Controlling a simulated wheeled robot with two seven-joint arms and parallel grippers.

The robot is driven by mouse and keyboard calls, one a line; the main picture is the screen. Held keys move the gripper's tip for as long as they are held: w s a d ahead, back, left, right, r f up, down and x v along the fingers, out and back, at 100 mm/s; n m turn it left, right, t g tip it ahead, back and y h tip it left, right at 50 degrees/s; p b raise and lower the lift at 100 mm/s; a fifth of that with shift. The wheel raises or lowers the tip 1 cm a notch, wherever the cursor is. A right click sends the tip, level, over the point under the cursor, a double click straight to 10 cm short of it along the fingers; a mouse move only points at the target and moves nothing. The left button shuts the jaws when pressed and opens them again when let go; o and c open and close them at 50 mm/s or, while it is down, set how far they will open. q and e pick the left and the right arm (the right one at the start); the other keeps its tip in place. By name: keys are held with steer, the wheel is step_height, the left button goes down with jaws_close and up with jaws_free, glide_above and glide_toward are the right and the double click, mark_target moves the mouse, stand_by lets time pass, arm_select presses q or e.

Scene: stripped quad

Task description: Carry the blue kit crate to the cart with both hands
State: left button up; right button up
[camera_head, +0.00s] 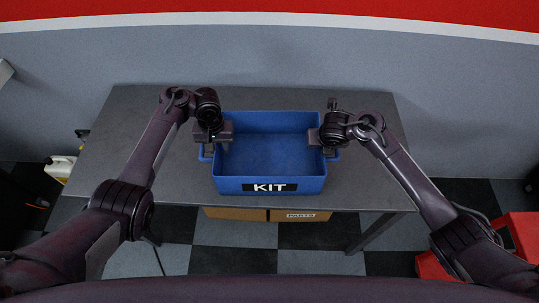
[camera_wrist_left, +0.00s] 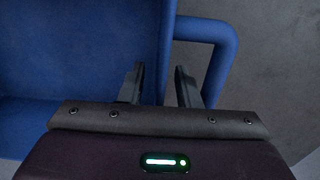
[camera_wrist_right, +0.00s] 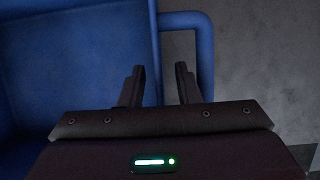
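The blue kit crate (camera_head: 270,182) stands on the grey table, empty inside, with a KIT label on its front. My left gripper (camera_head: 213,148) is at its left end. In the left wrist view its fingers (camera_wrist_left: 160,85) are apart, one on each side of the crate's end wall, beside the blue handle (camera_wrist_left: 222,60). My right gripper (camera_head: 328,150) is at the right end. In the right wrist view its fingers (camera_wrist_right: 160,85) are also apart around the end wall, beside the other handle (camera_wrist_right: 207,60). Whether the fingertips touch the wall is unclear.
The grey table (camera_head: 130,155) has clear room on both sides of the crate. Cardboard boxes (camera_head: 300,215), one marked PARTS, sit below it. A white jug (camera_head: 60,168) is at the left and a red object (camera_head: 517,235) at the right. No cart is clearly identifiable.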

arm_select(q)
steer(key=shift+s, duration=0.1)
steer(key=shift+c, duration=0.4)
arm_select(e)
steer(key=shift+s, duration=0.1)
steer(key=shift+c, duration=0.4)
arm_select(q)
jaws_close()
arm_select(e)
jaws_close()
arm_select(q)
steer(key=shift+r, duration=0.15)
arm_select(e)
steer(key=shift+r, duration=0.1)
